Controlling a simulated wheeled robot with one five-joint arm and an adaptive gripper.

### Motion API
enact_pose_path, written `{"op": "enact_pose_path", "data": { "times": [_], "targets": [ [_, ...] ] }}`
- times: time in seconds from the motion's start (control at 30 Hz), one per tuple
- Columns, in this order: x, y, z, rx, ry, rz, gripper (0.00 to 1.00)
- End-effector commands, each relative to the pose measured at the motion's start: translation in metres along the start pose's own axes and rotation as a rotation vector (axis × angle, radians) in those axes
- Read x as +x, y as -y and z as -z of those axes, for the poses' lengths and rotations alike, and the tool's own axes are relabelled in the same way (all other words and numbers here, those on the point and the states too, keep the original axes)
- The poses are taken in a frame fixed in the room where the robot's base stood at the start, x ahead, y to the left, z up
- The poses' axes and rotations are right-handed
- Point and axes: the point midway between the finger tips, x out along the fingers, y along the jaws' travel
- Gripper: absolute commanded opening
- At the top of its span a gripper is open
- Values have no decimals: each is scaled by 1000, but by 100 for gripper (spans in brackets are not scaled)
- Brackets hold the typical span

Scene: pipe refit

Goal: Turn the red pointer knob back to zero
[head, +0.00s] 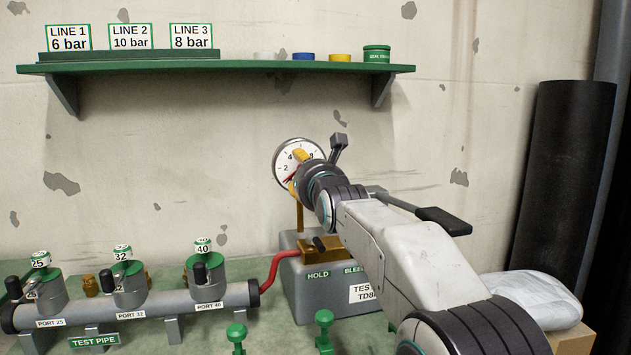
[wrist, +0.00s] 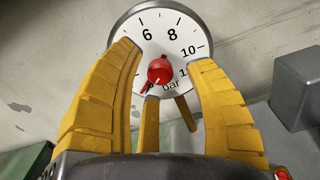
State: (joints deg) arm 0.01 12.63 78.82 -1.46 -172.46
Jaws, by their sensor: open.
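The round white gauge (head: 283,161) is on the stand at the back wall, and its dial (wrist: 172,45) fills the upper wrist view. The red pointer knob (wrist: 160,71) sits at the dial's lower middle. Its red tip points down and slightly left, near a mark mostly hidden behind a yellow part. In the head view a bit of the red pointer (head: 291,179) shows beside my gripper (head: 296,172). My gripper's yellow fingers (wrist: 161,52) are open, one on each side of the knob, with visible gaps. Whether the fingertips touch the dial, I cannot tell.
The grey test stand (head: 325,293) with HOLD and BLEED labels is below the gauge. The test pipe (head: 130,306) with several valves lies at left, joined by a red hose (head: 280,267). A green shelf (head: 215,67) with line cards is above.

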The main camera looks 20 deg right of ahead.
Motion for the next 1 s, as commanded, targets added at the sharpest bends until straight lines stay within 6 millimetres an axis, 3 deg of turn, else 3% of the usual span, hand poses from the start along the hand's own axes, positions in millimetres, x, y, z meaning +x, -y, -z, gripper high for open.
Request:
{"op": "enact_pose_path", "data": {
  "times": [0.5, 0.7, 1.0],
  "targets": [
    [-76, 0, 0, 0, 1, 0, 49],
    [-92, 0, 0, 0, 2, 0, 49],
    [-98, 0, 0, 0, 2, 0, 49]
  ]
}}
